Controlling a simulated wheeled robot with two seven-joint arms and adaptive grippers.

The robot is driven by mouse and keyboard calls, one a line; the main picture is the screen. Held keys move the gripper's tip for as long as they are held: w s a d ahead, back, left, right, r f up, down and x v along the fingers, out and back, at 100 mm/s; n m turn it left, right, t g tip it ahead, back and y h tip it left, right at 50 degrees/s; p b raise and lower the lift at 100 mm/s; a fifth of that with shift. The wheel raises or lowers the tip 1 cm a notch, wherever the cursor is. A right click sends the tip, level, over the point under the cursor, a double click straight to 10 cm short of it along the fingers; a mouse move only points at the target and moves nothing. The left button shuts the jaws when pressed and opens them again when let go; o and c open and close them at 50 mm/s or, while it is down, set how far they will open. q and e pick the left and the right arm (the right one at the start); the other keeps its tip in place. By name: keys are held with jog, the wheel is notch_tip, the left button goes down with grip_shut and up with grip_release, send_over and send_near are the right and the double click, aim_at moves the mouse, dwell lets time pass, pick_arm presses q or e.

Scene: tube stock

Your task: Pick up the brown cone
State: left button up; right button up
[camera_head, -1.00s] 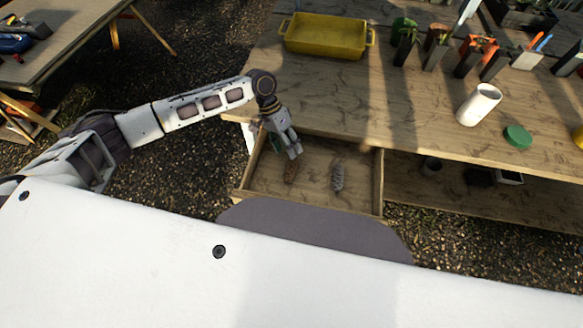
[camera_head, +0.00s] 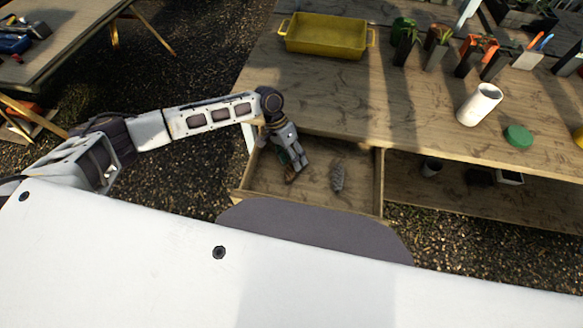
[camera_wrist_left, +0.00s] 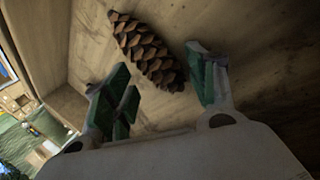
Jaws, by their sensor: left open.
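The brown cone (camera_wrist_left: 147,52) lies on the drawer floor in the left wrist view. In the head view it shows only as a small brown patch (camera_head: 289,177), mostly hidden by my left gripper. My left gripper (camera_head: 298,168) reaches down into the open drawer over the cone. In the left wrist view my left gripper (camera_wrist_left: 160,95) is open, its green-padded fingers apart. The cone lies beyond and partly between the fingertips, and nothing is held. A grey cone (camera_head: 338,178) lies in the drawer to the right. My right gripper is not in view.
The open wooden drawer (camera_head: 379,185) has low walls around the gripper. The tabletop above carries a yellow tray (camera_head: 326,47), a white cylinder (camera_head: 479,104), a green lid (camera_head: 518,136) and several potted plants. The drawer floor around the grey cone is clear.

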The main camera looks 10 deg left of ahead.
pick_arm(q)
jog(key=shift+c, duration=0.5)
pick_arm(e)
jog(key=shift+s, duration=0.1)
pick_arm(q)
jog(key=c, duration=0.8)
jog(key=shift+c, duration=0.2)
jog(key=shift+r, duration=0.4)
grip_shut()
notch_tip(320, 180, up, 8)
jog(key=shift+f+p, duration=0.15)
jog(key=shift+p, duration=0.3)
jog(key=shift+r, duration=0.8)
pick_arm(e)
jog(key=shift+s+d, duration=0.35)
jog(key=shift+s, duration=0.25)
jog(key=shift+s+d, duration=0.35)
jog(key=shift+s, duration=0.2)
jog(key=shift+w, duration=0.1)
